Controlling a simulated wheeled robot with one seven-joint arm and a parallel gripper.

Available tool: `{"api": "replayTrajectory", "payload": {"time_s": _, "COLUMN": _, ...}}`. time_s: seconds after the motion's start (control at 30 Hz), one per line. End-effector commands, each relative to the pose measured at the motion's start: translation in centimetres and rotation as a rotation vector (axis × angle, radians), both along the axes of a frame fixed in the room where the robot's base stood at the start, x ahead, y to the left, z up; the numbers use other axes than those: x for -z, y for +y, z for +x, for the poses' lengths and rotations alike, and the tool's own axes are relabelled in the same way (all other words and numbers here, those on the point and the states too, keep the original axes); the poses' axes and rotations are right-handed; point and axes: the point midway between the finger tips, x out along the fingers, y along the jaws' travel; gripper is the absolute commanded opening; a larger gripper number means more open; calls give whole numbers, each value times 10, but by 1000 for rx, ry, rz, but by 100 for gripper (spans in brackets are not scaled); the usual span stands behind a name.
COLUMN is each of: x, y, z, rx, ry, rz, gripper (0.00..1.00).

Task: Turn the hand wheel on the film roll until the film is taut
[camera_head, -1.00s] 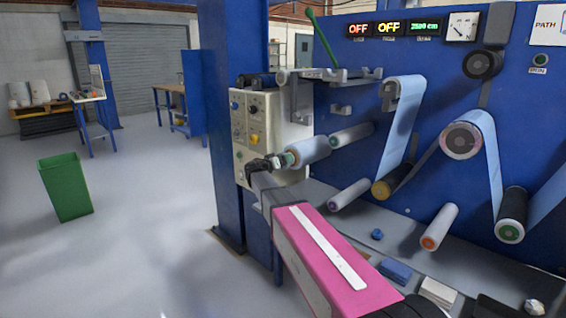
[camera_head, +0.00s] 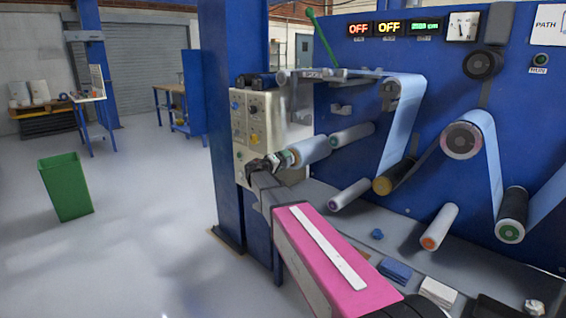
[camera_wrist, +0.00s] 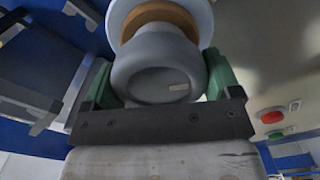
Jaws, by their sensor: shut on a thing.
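The film roll (camera_head: 310,150) sticks out from the machine's left end in the head view. The hand wheel is at its near end, mostly hidden by my gripper (camera_head: 270,164). In the wrist view the grey hand wheel (camera_wrist: 152,68), with a small pale mark on its face, sits between the green fingers of my gripper (camera_wrist: 162,80), which are shut on its sides. Behind it are a brown core and the pale end of the roll (camera_wrist: 118,12). The pale blue film (camera_head: 402,115) runs over an upper roller and down to the yellow-ended roller.
The control box (camera_head: 252,130) stands close to my gripper, beside a blue column (camera_head: 228,60). Several other rollers, such as the orange-ended one (camera_head: 440,227), stick out at the right. A green bin (camera_head: 65,187) stands on open floor at the left.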

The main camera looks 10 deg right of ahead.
Motion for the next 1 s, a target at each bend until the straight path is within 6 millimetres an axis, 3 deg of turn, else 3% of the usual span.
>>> {"api": "replayTrajectory", "payload": {"time_s": 0.33, "x": 1, "y": 0, "z": -1, "rx": 0, "ry": 2, "rz": 0, "gripper": 59}}
{"api": "replayTrajectory", "payload": {"time_s": 0.37, "x": 1, "y": 0, "z": -1, "rx": 0, "ry": 2, "rz": 0, "gripper": 89}}
{"api": "replayTrajectory", "payload": {"time_s": 0.4, "x": 1, "y": 0, "z": -1, "rx": 0, "ry": 2, "rz": 0, "gripper": 100}}
{"api": "replayTrajectory", "payload": {"time_s": 0.73, "x": 0, "y": 5, "z": -4, "rx": 0, "ry": 1, "rz": 0, "gripper": 100}}
{"api": "replayTrajectory", "payload": {"time_s": 1.0, "x": 0, "y": 41, "z": -31, "rx": -3, "ry": 2, "rz": -1, "gripper": 100}}
